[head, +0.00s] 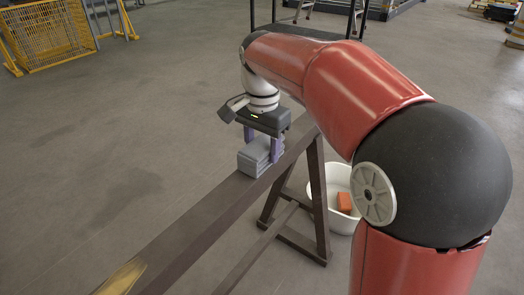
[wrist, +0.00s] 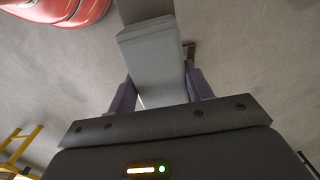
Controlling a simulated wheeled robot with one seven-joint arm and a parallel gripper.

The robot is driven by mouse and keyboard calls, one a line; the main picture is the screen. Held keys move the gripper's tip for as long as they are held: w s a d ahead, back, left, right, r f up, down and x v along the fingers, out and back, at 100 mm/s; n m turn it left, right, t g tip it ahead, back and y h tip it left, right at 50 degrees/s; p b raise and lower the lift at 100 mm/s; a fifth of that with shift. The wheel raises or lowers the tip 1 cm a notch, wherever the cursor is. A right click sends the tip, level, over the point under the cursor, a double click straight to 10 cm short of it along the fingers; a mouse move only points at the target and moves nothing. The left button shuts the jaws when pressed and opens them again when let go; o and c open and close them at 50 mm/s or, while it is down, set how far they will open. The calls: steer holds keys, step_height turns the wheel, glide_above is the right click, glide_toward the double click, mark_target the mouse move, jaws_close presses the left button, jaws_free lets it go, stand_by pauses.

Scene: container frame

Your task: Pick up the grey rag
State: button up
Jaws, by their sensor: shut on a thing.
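The grey rag (head: 257,157) is a folded, block-like stack on the narrow dark beam (head: 190,232) in the head view. My gripper (head: 262,146) is above it with its two purple fingers pointing down, one on each side of the rag, and is shut on it. In the wrist view the rag (wrist: 155,62) lies between the two fingers of my gripper (wrist: 160,92). The rag looks to be at the beam's top; I cannot tell whether it touches the beam or is slightly clear of it.
The beam rests on a trestle leg (head: 318,200). A white tub (head: 338,178) with an orange-red block (head: 344,203) stands on the floor right of it. A yellowish patch (head: 122,278) marks the beam's near end. A yellow mesh barrier (head: 50,38) stands far left. Open floor lies left.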

mark_target(262, 143)
steer(key=shift+r, duration=0.1)
step_height(262, 143, up, 20)
steer(key=p, duration=0.5)
